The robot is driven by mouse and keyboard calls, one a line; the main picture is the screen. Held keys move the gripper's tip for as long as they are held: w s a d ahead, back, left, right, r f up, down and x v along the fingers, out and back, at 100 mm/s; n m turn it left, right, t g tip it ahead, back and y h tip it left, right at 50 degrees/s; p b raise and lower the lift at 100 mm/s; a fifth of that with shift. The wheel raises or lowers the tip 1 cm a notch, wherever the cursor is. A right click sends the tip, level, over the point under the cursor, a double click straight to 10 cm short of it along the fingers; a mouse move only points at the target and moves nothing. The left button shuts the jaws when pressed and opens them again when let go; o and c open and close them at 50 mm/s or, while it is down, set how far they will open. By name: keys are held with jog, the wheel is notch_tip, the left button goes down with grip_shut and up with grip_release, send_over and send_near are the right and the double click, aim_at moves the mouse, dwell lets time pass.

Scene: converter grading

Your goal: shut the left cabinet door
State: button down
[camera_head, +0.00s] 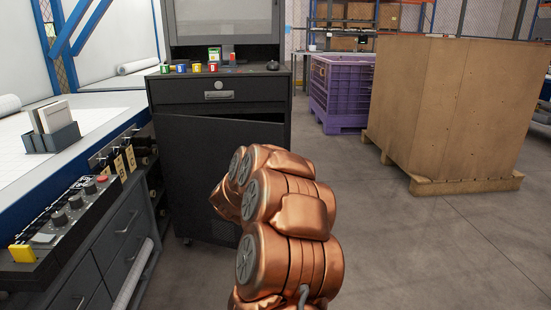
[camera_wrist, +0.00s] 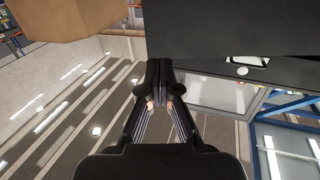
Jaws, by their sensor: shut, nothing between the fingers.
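The dark cabinet (camera_head: 270,94) stands ahead in the head view, with one drawer above a door. The left cabinet door (camera_head: 190,165) is hinged at its left side and stands ajar, its top edge slanting out from the cabinet front over a dark gap. My copper-coloured arm hides its right part. My gripper is hidden behind my arm in the head view. In the wrist view my gripper (camera_wrist: 166,75) is shut and empty, its fingertips together. A dark flat panel, apparently the door or cabinet, lies just beyond the tips; I cannot tell whether they touch it.
A grey console (camera_head: 75,225) with knobs and a red button stands close on the left. A large wooden crate (camera_head: 450,105) and a purple bin (camera_head: 342,90) stand right. The right floor is clear.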

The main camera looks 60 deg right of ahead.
jog(key=d, duration=0.1)
jog(key=b, duration=0.4)
send_near(278, 143)
jog(key=x, duration=0.5)
jog(key=shift+b+x, duration=0.4)
jog(key=shift+x, duration=0.7)
